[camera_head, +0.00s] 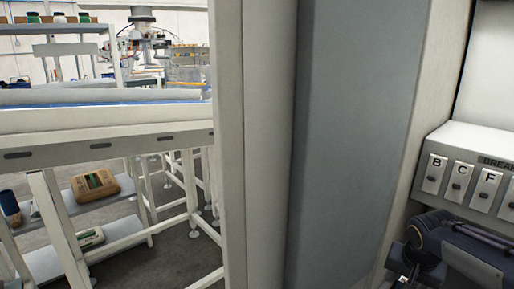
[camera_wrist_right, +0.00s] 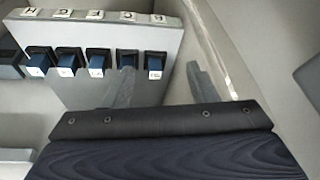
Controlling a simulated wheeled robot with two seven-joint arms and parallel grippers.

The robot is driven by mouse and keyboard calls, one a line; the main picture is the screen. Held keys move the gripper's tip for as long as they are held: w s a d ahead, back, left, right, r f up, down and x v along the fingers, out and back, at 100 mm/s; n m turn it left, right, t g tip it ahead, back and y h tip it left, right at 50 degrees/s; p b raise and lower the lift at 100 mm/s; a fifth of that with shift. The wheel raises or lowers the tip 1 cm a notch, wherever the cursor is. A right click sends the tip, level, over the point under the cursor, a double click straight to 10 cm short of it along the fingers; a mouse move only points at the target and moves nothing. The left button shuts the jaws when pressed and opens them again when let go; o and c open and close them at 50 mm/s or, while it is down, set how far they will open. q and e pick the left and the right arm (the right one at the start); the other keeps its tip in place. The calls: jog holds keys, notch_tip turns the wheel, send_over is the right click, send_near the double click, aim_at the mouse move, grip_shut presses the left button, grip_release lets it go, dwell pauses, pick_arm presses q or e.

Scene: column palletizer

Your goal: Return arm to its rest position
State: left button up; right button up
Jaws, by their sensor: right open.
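My right arm (camera_head: 470,250) shows at the lower right of the head view, dark and close below a grey breaker panel (camera_head: 474,152). In the right wrist view my right gripper (camera_wrist_right: 160,82) has its two grey fingers apart with nothing between them. The left finger overlaps the lower part of the breaker panel (camera_wrist_right: 110,37) in the picture; whether it touches cannot be told. The right finger is in front of a pale wall. My left gripper is not in view.
The panel carries several lettered switches (camera_wrist_right: 68,62). A pale and grey column (camera_head: 350,140) fills the middle of the head view, left of my arm. Farther left are a white-framed table (camera_head: 110,120) and a lower shelf with a brown package (camera_head: 96,186).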

jog(key=s+a+n+t+y+p, duration=0.1)
jog(key=s+a+n+y, duration=0.1)
jog(key=s+a, duration=0.6)
jog(key=s+a+r+n+t+y, duration=0.1)
jog(key=s+a+n+y, duration=0.2)
jog(key=s+a, duration=0.5)
jog(key=shift+s+n+y+p, duration=0.35)
jog(key=shift+s+n, duration=0.25)
jog(key=shift+s, duration=1.8)
jog(key=shift+c, duration=0.2)
